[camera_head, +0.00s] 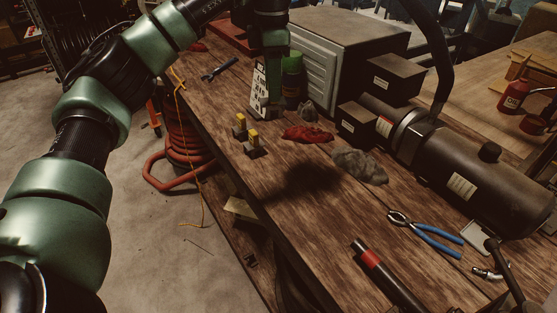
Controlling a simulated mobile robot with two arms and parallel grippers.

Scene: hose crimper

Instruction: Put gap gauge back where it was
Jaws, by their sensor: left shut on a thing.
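My left gripper (271,105) points down over the far part of the wooden workbench, in front of the grey box. It is shut on a pale, narrow plate with dark marks (259,85), which looks like the gap gauge. The plate stands roughly upright at the left side of the fingers, and part of it is hidden by them. I cannot tell whether its lower end touches the bench. My right gripper is not in view.
Close by are a green-topped dark can (292,80), a red rag (308,134), a grey rag (360,166) and small yellow-topped blocks (253,144). A large grey box (345,50) and a black cylindrical machine (480,180) stand at the right. Blue-handled pliers (425,232) lie nearer.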

